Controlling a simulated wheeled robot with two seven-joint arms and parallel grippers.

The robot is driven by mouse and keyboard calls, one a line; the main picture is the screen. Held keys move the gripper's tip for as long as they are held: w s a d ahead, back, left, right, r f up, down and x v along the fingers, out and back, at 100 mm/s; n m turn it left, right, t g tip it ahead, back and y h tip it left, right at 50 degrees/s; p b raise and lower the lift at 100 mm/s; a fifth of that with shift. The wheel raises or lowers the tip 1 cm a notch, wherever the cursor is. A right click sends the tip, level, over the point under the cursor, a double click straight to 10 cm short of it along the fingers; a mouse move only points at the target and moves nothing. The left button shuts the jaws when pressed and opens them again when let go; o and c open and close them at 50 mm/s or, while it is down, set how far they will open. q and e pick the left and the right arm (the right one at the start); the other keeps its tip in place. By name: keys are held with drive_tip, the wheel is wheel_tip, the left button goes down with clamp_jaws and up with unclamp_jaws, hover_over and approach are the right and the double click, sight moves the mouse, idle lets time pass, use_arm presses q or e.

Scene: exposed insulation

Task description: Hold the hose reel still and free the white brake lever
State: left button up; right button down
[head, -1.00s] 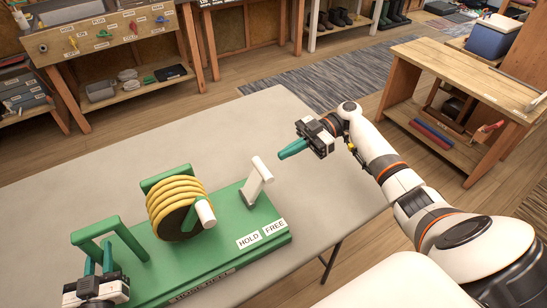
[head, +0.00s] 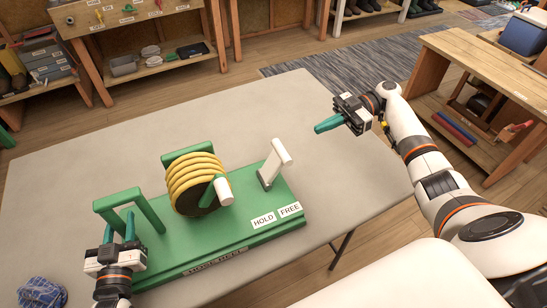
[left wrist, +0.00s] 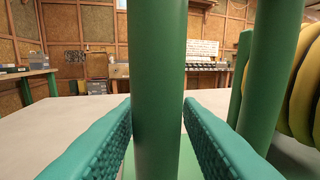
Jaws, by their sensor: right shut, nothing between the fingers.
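A green base (head: 235,235) on the table carries a reel of yellow hose (head: 190,182) with a white crank grip (head: 222,190). A white lever (head: 276,160) stands tilted at its right end, near labels HOLD (head: 263,220) and FREE (head: 289,209). A green frame (head: 120,196) stands at the left end. My left gripper (head: 119,229) has one finger either side of a post of it; the left wrist view shows this post (left wrist: 157,80) between the fingers. I cannot tell whether they press on it. My right gripper (head: 320,128) is shut and empty, above the table, right of the lever and apart from it.
The grey table (head: 90,160) is clear behind the base. A blue cloth (head: 42,291) lies at its front left. A wooden bench (head: 470,62) stands at the right, and a tool workbench (head: 130,28) stands at the back left.

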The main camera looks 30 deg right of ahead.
use_arm(q)
drive_tip(key=shift+o, duration=1.4)
drive_tip(key=shift+w, duration=0.2)
drive_tip(key=shift+s+f, duration=0.15)
drive_tip(key=v, duration=1.2)
